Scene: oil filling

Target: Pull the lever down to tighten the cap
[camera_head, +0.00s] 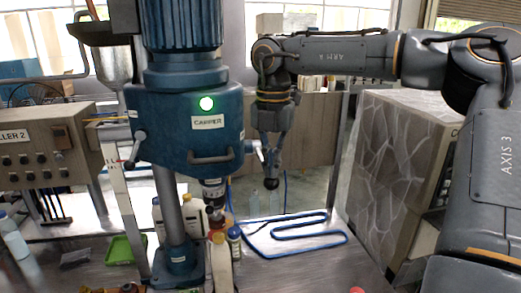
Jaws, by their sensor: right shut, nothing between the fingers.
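The blue capper machine (175,125), marked "CAPPER" with a lit green lamp, stands on a column left of centre. A small lever (254,147) shows at the right side of its body. My right gripper (272,182) hangs pointing down just right of the lever, shut and empty. I cannot tell whether it touches the lever. Below the body is the capping head (213,190), with a bottle (220,262) beneath it. The bottle's cap is too small and crowded to make out. My left gripper is out of view.
Other bottles (234,245) stand beside the column. A green tray (125,249) lies at left on the metal table. A control box (45,150) is at far left. A blue hose (290,222) loops at right, before a large patterned box (385,165).

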